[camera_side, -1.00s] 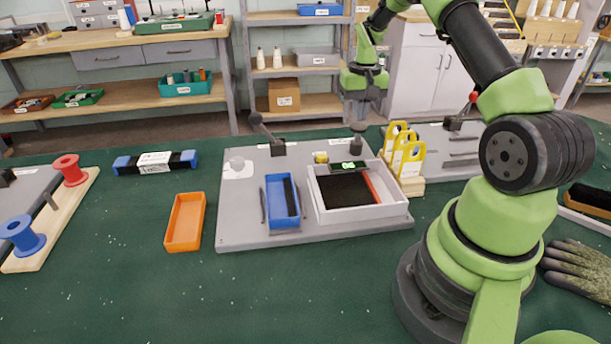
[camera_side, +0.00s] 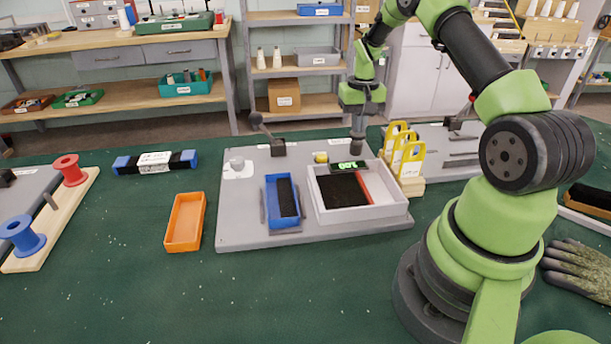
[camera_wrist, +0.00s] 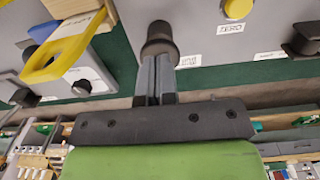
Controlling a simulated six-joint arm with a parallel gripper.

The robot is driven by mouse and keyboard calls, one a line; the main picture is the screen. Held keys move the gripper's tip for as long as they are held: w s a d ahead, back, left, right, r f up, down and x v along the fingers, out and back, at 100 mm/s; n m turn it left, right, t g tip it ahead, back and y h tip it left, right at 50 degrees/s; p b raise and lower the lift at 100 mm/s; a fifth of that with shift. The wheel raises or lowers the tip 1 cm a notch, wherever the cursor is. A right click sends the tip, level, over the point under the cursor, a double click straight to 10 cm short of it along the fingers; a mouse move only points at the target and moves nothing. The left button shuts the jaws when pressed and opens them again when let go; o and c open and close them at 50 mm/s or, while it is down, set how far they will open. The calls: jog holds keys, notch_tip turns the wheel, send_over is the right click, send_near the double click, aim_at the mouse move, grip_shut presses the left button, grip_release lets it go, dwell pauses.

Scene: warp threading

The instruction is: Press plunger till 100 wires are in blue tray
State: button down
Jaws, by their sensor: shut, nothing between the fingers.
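My gripper (camera_side: 357,133) is shut and empty, with its fingertips at the dark plunger (camera_side: 357,147) at the back of the grey board. In the wrist view the closed fingertips (camera_wrist: 157,62) meet the plunger's black round knob (camera_wrist: 159,40); I cannot tell how far it is pressed. The blue tray (camera_side: 270,210) stands on the board, left of the white bin, with dark wires (camera_side: 287,197) in it. A small green-lit display (camera_side: 350,166) sits at the back of the white bin; its digits are too small to read surely.
The white bin (camera_side: 362,213) holds a dark mass of wires and a red strip. A yellow button (camera_side: 321,157), labelled ZERO in the wrist view, is near the plunger. Yellow-handled tools (camera_side: 408,150) stand close right. A dark lever (camera_side: 268,135) stands left; an orange tray (camera_side: 185,222) lies farther left.

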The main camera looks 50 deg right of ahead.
jog(key=shift+r, duration=2.1)
notch_tip(320, 180, up, 5)
